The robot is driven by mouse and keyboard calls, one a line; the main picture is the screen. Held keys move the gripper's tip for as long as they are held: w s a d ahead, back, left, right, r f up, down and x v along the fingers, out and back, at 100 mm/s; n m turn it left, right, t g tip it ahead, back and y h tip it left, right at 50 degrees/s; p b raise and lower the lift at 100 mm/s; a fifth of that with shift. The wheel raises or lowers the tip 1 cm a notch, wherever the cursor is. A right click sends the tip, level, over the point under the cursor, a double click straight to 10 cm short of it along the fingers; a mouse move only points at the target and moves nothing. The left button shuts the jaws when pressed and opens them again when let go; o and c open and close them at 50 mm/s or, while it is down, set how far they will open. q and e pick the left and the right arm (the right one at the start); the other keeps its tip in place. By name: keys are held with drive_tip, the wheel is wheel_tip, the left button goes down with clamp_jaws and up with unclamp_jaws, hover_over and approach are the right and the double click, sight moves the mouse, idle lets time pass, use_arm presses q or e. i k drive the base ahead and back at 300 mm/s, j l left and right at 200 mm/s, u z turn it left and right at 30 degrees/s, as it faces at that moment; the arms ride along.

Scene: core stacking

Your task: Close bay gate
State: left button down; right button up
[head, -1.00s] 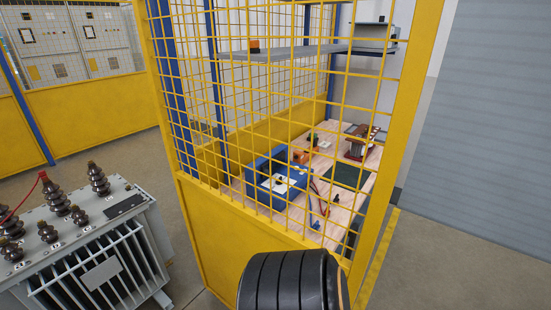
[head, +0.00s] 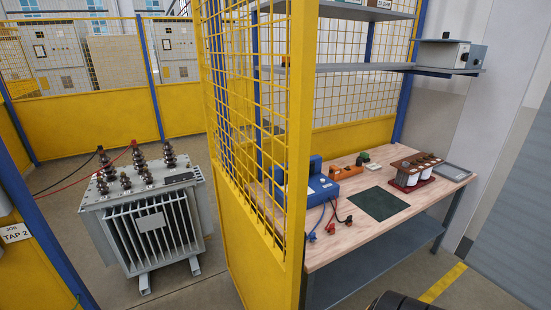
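The bay gate appears to be the yellow-framed mesh panel (head: 262,215) in the middle of the head view, with a solid yellow lower part. I see it at a steep angle, its near upright between the transformer and the workbench. The left side of the bay is open in front of the transformer (head: 150,215). I cannot make out a latch or handle on the panel. Neither gripper can be made out; only a dark, ribbed, rounded piece shows at the bottom edge, right of centre.
Yellow fencing (head: 85,118) closes the back. A blue post with a TAP 2 sign (head: 16,233) stands at left. Clear floor lies around the transformer.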

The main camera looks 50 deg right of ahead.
sight(263, 278)
drive_tip(key=l+z, duration=0.15)
drive_tip(key=l, duration=2.35)
